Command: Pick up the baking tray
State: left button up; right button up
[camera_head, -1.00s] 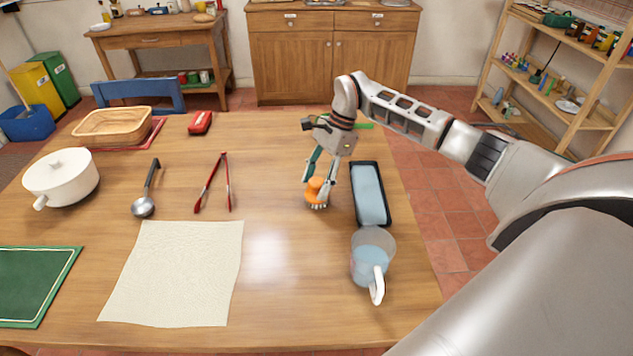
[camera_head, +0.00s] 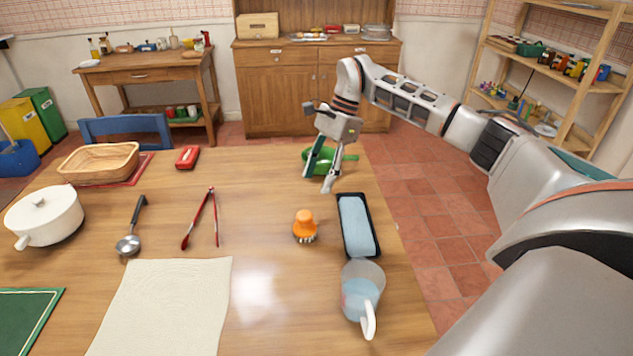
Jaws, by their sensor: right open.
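No thing here is surely the baking tray. A tan rectangular tray-like dish (camera_head: 98,160) sits on a red mat at the far left of the table. A long black-rimmed tray with a light blue inside (camera_head: 356,225) lies at the table's right side. My right gripper (camera_head: 317,183) is open and empty, fingers pointing down, beyond the black tray's far end and far to the right of the tan dish. It partly hides a green pan (camera_head: 322,158) behind it. My left gripper is out of view.
An orange brush (camera_head: 304,223) stands left of the black tray, and a clear jug (camera_head: 361,288) is at its near end. Red tongs (camera_head: 201,217), a ladle (camera_head: 131,240), a white pot (camera_head: 44,216) and a red box (camera_head: 187,157) lie leftward. The table's middle back is clear.

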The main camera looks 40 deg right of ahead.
aim_at(359, 236)
jog(key=k+j, duration=0.8)
